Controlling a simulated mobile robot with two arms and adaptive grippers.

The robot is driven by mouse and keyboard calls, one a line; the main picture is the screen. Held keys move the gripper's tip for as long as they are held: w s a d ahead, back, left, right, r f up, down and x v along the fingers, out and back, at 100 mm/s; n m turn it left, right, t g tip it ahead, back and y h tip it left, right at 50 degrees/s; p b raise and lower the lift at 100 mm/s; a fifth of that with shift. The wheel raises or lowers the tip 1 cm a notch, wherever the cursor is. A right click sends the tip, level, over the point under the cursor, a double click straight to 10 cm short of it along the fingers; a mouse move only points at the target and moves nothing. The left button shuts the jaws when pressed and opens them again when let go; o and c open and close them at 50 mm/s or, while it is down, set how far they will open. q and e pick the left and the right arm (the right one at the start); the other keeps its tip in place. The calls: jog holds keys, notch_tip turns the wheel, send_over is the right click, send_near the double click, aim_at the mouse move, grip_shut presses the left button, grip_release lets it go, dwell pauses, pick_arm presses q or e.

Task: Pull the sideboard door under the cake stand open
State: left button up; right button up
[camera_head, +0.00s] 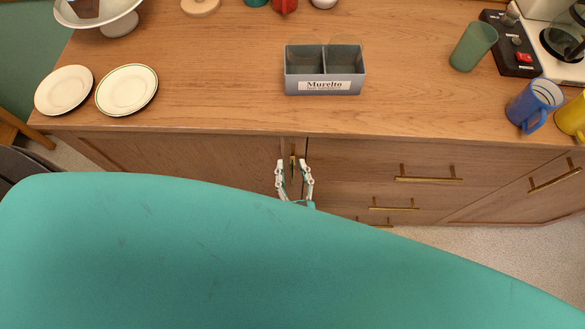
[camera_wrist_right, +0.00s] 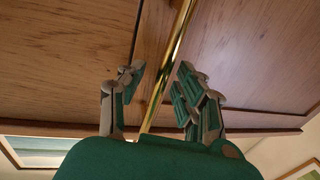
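The sideboard door (camera_head: 190,163) is the wooden panel at the left of the sideboard front, below the side with the cake stand (camera_head: 118,22). It looks shut or nearly so. Its upright brass handle (camera_head: 292,160) is at its right edge, and the handle shows as a long slanted bar in the wrist view (camera_wrist_right: 172,62). My right gripper (camera_head: 294,174) is at the handle with its fingers apart, one on each side of the bar. In the wrist view the right gripper (camera_wrist_right: 160,92) shows gaps between fingers and bar. My left gripper is out of view.
Drawers with brass handles (camera_head: 428,179) are right of the door. On the sideboard top (camera_head: 210,70) are two plates (camera_head: 127,90), a grey two-part box (camera_head: 325,87), a green cup (camera_head: 473,46) and a blue mug (camera_head: 533,104). My teal arm hides much of the floor.

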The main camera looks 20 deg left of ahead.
jog(key=shift+c, duration=0.4)
grip_shut()
jog(key=shift+s, duration=0.1)
